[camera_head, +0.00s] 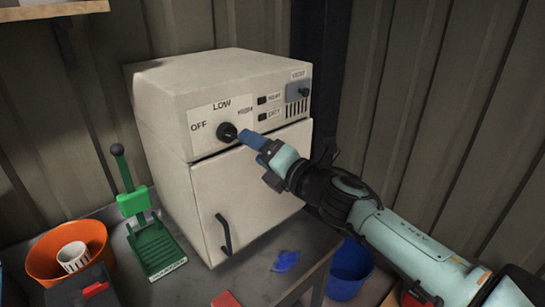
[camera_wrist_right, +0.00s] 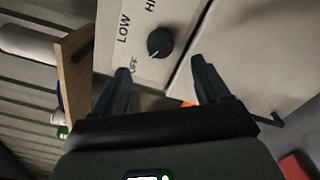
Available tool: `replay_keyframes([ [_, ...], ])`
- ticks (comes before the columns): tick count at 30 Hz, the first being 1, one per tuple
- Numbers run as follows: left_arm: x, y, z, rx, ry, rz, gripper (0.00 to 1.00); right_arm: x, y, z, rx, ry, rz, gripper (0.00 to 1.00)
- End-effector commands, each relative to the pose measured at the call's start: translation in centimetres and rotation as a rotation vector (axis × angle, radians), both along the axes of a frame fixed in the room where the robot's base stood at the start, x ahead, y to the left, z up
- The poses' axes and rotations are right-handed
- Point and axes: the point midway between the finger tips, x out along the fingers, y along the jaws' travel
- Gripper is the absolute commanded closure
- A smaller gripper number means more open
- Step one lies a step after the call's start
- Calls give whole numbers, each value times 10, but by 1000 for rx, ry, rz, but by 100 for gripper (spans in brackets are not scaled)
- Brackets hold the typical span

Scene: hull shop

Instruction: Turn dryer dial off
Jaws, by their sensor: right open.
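The dryer (camera_head: 240,190) is a cream metal box with a shut door and a control panel. Its black round dial (camera_head: 227,132) is at the panel's left, with OFF, LOW and HIGH printed around it. In the right wrist view the dial (camera_wrist_right: 160,43) lies beyond and between the two fingertips, and a small pale mark on it faces the lower left, roughly toward OFF. My right gripper (camera_head: 245,138) is open just right of the dial; the wrist view also shows its spread, empty jaws (camera_wrist_right: 160,70). Contact with the dial cannot be told. My left gripper is not in view.
A green press (camera_head: 150,230) with an upright lever stands left of the dryer. An orange bowl (camera_head: 45,255) holds a white cup (camera_head: 73,257). A blue cloth-like item (camera_head: 286,261) lies on the bench, and a blue bucket (camera_head: 348,268) stands at right. Corrugated walls are close behind.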

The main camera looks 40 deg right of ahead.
Motion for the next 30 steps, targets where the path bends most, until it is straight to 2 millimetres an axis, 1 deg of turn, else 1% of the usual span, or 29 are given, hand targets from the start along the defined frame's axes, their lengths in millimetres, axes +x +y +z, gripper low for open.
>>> replay_keyframes([
  [1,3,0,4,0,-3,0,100,-11,-2,3,1,-3,-3,25],
  [3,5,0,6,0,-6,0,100,-23,-2,2,0,-3,-1,25],
  [6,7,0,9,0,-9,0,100,-35,-3,3,0,-2,-2,25],
  [9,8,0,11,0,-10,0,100,-43,-4,2,-1,-1,0,25],
  [13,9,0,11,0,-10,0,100,-46,-3,0,0,1,1,25],
  [30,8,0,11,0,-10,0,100,-46,-3,0,0,0,0,25],
])
